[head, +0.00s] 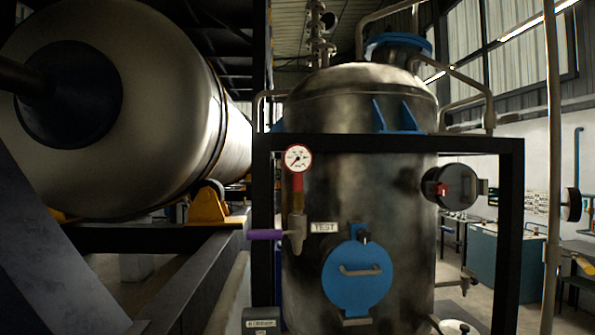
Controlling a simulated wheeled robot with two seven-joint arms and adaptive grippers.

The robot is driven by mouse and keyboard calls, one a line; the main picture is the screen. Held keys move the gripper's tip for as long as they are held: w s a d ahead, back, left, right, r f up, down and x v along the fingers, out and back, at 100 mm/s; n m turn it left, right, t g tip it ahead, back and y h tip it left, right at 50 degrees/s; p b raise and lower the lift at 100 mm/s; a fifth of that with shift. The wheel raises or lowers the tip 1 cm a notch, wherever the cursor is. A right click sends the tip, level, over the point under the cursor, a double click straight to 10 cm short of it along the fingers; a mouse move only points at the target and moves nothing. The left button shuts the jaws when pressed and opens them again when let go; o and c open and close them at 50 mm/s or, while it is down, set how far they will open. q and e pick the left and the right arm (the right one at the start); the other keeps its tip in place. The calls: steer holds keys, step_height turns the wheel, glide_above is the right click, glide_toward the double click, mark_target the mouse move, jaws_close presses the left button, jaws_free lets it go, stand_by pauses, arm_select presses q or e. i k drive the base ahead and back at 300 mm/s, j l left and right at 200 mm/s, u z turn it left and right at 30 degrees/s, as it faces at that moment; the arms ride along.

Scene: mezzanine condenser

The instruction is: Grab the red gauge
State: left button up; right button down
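The red gauge (298,158) has a round white dial with a red rim. It sits on top of a red stem (297,188) at the left front of the steel tank, near the left post of the black frame. Below the stem is a pale valve body (297,230) with a purple handle (264,235) pointing left. Neither of my grippers is in view, and nothing is touching the gauge.
The steel tank (400,230) stands inside a black frame (390,144). A blue round hatch (357,290) is on its front, and a dark round fitting (455,187) juts out at right. A large horizontal cylinder (165,100) fills the left. The space before the gauge looks clear.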

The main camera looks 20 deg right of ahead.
mark_target(298, 159)
steer(key=k+l+z, duration=0.25)
steer(key=l, duration=0.9)
steer(key=l+z, duration=0.2)
steer(key=l, duration=0.95)
steer(key=i, duration=0.05)
